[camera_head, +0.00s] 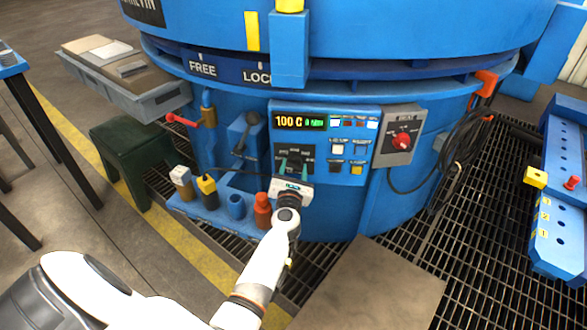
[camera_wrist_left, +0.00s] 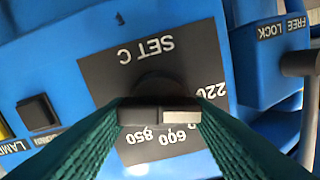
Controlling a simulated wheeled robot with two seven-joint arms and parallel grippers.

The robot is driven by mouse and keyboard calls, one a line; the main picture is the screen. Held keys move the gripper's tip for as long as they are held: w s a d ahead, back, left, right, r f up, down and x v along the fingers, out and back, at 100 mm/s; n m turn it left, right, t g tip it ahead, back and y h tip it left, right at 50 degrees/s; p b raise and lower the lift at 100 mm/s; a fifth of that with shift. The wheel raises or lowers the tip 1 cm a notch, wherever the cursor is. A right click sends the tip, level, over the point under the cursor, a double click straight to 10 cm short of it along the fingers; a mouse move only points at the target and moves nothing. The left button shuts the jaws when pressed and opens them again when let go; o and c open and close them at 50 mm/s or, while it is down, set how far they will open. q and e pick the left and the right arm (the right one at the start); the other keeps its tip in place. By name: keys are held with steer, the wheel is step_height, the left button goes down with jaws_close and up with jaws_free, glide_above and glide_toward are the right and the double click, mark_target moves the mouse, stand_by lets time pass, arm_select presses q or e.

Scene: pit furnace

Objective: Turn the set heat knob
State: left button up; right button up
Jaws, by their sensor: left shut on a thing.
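The set heat knob (camera_wrist_left: 150,114) is black with a light grey pointer part, on a dark dial plate (camera_wrist_left: 115,65) marked SET C, with numbers such as 220, 600 and 850. The plate shows upside down in the left wrist view. My left gripper (camera_wrist_left: 160,116) has green fingers on both sides of the knob's bar and is shut on it. In the head view my left gripper (camera_head: 293,162) reaches the lower left of the blue control panel (camera_head: 318,178) and hides most of the knob. My right gripper is not in view.
A lit display (camera_head: 300,122) reads 100 C above the knob. A grey box with a red switch (camera_head: 402,141) is to the right. A shelf with several bottles and cups (camera_head: 225,205) lies just left of my forearm. A free/lock lever (camera_head: 250,120) is near.

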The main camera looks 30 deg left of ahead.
arm_select(q)
steer(key=m+p, duration=0.1)
steer(key=m, duration=0.2)
steer(key=m+p, duration=0.2)
steer(key=m, duration=0.2)
steer(key=shift+d, duration=0.1)
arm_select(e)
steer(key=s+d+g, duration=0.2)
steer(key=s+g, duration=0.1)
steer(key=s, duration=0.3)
arm_select(q)
steer(key=shift+m, duration=0.5)
steer(key=m+p, duration=0.3)
steer(key=m, duration=0.3)
steer(key=shift+f, duration=0.15)
steer(key=m+p, duration=0.1)
steer(key=m, duration=0.2)
steer(key=m+p, duration=0.1)
steer(key=m, duration=0.2)
steer(key=shift+f+m+p, duration=0.2)
steer(key=shift+m+p, duration=0.2)
steer(key=shift+f+m+p, duration=0.1)
steer(key=shift+m+p, duration=0.2)
steer(key=shift+m, duration=0.6)
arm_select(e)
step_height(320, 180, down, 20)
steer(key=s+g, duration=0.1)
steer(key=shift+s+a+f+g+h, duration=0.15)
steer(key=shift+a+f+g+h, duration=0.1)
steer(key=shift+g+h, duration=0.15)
